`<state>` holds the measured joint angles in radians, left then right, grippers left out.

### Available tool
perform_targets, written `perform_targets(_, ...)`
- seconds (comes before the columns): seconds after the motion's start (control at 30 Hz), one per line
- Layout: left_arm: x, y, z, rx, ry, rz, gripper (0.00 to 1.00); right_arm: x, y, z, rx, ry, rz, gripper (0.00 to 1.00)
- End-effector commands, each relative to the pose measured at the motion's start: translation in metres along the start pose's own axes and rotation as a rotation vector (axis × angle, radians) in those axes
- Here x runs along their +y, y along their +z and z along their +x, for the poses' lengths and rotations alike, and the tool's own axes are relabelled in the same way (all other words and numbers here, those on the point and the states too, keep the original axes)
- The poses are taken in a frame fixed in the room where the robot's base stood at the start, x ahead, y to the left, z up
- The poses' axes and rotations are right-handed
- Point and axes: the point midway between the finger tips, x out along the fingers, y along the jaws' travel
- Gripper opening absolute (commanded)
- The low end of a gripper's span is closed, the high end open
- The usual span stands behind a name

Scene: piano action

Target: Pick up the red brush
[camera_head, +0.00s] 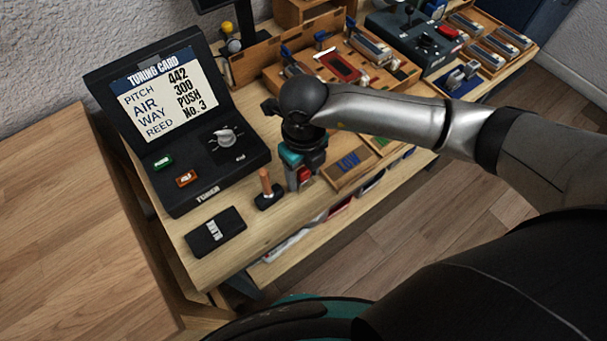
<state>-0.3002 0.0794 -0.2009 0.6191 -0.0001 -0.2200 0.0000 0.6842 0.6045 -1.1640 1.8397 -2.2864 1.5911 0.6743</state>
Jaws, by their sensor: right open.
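My right gripper (299,180) points down over the front of the bench, just right of the tuner box, and is open. A small red piece (305,174) shows right at its fingers. It may be the red brush, but the gripper covers much of it and I cannot tell its full shape or whether the fingers touch it. Just left of the gripper a copper-coloured handle (266,182) stands upright on a small black base. My left gripper is out of view.
The black tuner box (200,185) with its raised card stands at left. A flat black case (215,232) lies in front of it. A wooden tray marked LOW (366,171) is close right of the gripper. Wooden trays and a dark device (415,45) fill the back.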

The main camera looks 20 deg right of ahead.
Motion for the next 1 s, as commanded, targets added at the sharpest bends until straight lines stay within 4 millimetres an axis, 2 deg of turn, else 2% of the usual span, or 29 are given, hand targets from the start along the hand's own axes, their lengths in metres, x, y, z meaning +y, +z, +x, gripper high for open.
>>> perform_targets(0.13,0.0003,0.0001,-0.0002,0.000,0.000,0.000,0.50,0.0001,0.0000,-0.0004,0.000,0.000,0.000,0.59)
perform_targets(0.67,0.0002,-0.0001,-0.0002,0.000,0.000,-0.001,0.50,0.0000,0.0002,-0.0009,0.000,0.000,0.000,0.00)
perform_targets(1.0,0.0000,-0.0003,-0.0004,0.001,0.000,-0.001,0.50,0.0000,0.0003,-0.0016,0.000,0.000,0.000,0.00)
